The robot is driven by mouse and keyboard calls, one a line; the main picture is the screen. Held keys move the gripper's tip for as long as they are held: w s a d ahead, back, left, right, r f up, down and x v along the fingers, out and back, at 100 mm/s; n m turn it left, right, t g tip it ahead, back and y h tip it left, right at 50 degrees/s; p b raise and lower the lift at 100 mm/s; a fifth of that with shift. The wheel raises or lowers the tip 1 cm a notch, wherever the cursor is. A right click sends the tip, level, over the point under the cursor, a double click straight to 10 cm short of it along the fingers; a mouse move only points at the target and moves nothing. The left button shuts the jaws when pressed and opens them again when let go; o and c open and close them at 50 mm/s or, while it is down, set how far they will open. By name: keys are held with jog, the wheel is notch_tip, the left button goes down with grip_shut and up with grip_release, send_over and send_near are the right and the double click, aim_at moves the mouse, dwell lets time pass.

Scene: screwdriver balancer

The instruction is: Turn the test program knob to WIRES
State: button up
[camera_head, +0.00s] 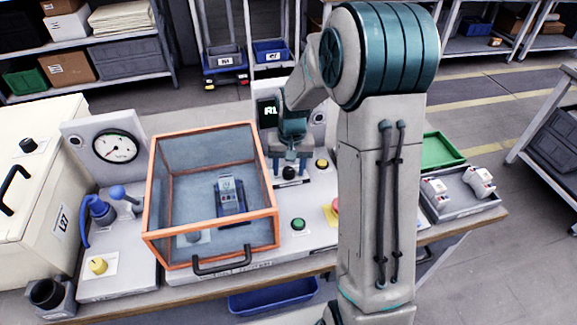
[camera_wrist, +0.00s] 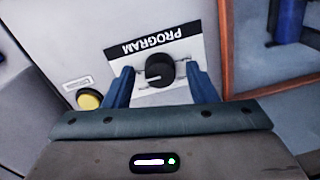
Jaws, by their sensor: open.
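The program knob (camera_wrist: 159,71) is a round black knob with a white pointer line, on a white plate (camera_wrist: 180,38) headed PROGRAM in the wrist view. The lettering appears upside down there. No WIRES label can be read; the lower part of the plate is hidden by my gripper. My gripper (camera_wrist: 160,80) is open, with one blue finger on each side of the knob and a visible gap at each side. In the head view my gripper (camera_head: 291,165) points down over the black knob (camera_head: 289,173) on the panel. I cannot tell whether the fingers touch it.
An orange-framed clear box (camera_head: 211,195) stands close to the left of my gripper, with a blue-grey device (camera_head: 229,195) inside. A yellow button (camera_wrist: 89,99) sits near the knob. A green button (camera_head: 298,224) is on the panel nearer the front. A grey tray (camera_head: 462,206) lies right.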

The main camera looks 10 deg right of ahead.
jog(key=c, duration=1)
